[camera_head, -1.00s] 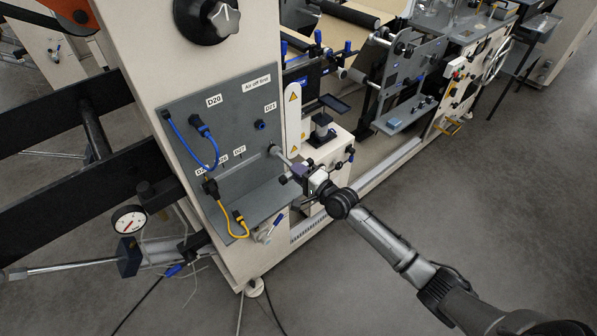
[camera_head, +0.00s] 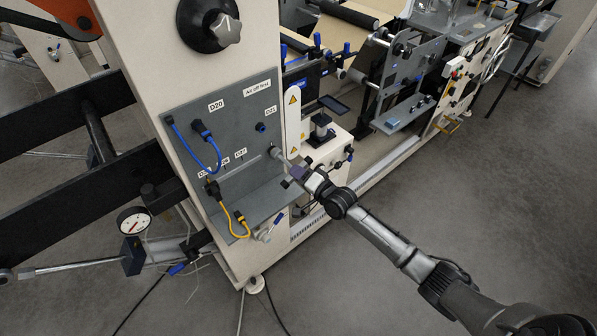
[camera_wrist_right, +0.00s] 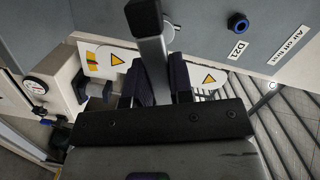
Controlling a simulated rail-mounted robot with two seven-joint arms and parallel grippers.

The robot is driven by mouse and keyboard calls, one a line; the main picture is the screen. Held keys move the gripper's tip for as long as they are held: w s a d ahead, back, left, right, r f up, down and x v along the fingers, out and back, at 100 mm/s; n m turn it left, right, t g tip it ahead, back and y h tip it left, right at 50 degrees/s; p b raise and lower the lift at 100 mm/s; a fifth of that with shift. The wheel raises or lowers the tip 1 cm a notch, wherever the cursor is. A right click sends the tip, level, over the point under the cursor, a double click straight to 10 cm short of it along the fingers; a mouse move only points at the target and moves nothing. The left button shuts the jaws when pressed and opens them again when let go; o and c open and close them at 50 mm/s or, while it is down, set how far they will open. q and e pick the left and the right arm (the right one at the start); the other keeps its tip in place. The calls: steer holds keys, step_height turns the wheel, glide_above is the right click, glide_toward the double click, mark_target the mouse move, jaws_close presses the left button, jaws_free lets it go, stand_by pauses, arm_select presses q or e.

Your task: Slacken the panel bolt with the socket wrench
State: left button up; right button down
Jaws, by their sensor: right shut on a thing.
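My right gripper (camera_head: 298,173) is shut on the wrench's near end, in front of the panel's right edge. In the right wrist view the wrench (camera_wrist_right: 154,60) runs up from between the fingers (camera_wrist_right: 162,88) to a black end at the top edge. My left gripper is not in view.
A round gauge (camera_head: 134,221) is at lower left. Open floor (camera_head: 430,220) lies to the right.

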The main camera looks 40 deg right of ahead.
stand_by(0.4)
steer(key=s+p, duration=0.3)
steer(key=s, duration=0.2)
stand_by(0.7)
